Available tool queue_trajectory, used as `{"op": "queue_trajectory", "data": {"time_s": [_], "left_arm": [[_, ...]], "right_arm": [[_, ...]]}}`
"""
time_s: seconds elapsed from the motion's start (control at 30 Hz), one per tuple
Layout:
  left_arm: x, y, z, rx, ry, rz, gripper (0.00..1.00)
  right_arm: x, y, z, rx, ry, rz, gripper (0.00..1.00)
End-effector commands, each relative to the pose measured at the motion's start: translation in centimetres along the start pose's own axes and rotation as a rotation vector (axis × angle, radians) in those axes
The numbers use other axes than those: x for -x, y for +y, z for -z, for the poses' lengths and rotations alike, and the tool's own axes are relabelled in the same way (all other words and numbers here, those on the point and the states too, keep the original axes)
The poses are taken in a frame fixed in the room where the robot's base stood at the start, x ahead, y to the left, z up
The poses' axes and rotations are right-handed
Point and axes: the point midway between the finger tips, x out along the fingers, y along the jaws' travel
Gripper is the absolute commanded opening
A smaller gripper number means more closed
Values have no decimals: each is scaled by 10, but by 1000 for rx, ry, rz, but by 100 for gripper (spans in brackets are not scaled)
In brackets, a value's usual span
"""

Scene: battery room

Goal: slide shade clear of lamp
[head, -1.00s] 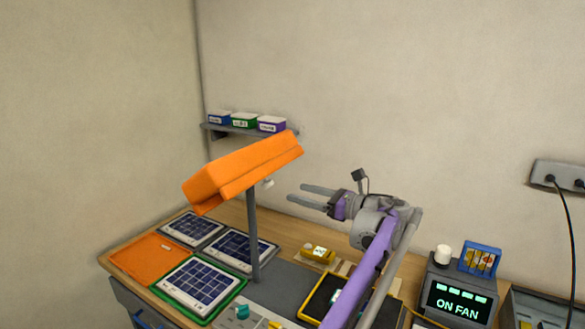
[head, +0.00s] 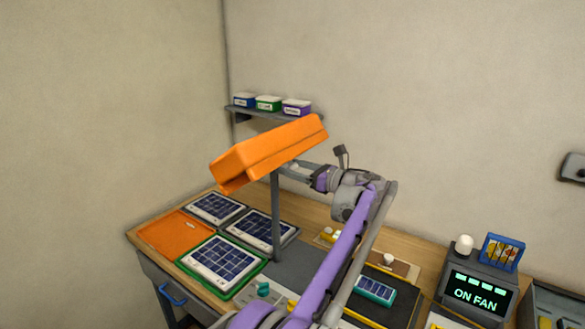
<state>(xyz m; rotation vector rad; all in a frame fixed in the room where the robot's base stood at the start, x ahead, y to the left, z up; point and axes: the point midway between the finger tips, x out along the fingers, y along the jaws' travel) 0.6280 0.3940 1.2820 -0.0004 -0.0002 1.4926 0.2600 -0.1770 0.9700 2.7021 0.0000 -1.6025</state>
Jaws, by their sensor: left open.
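An orange box-shaped hood (head: 268,152) sits tilted on top of a grey post (head: 276,215) above the bench. A flat orange board (head: 178,233) lies on the bench at the left. I cannot tell for sure which orange piece is the shade. My left gripper (head: 290,170) is open at the hood's lower right edge, its fingers pointing left. The fingertips are partly hidden by the hood, and I cannot tell whether they touch it. My right gripper is not in view.
Several solar panels (head: 222,261) lie around the post. A small teal-edged panel (head: 375,291) lies on a dark mat right of my arm. A display box reading ON FAN (head: 476,298) stands at the right. A wall shelf (head: 255,117) holds three small boxes behind the hood.

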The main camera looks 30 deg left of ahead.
Motion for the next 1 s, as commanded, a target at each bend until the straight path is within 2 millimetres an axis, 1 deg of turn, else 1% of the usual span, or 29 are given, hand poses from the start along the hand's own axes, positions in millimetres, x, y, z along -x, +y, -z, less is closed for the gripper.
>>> {"op": "queue_trajectory", "data": {"time_s": [0.07, 0.1, 0.47, 0.5, 1.0], "left_arm": [[0, 0, 0, 0, 0, 0, 70], [0, 0, 0, 0, 0, 0, 67], [0, 0, 0, 0, 0, 0, 2], [0, 0, 0, 0, 0, 0, 0], [0, 0, 0, 0, 0, 0, 0]], "right_arm": [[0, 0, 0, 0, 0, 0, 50], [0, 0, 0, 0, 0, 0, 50], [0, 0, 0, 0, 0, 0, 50], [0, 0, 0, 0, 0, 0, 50], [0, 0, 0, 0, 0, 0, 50]]}}
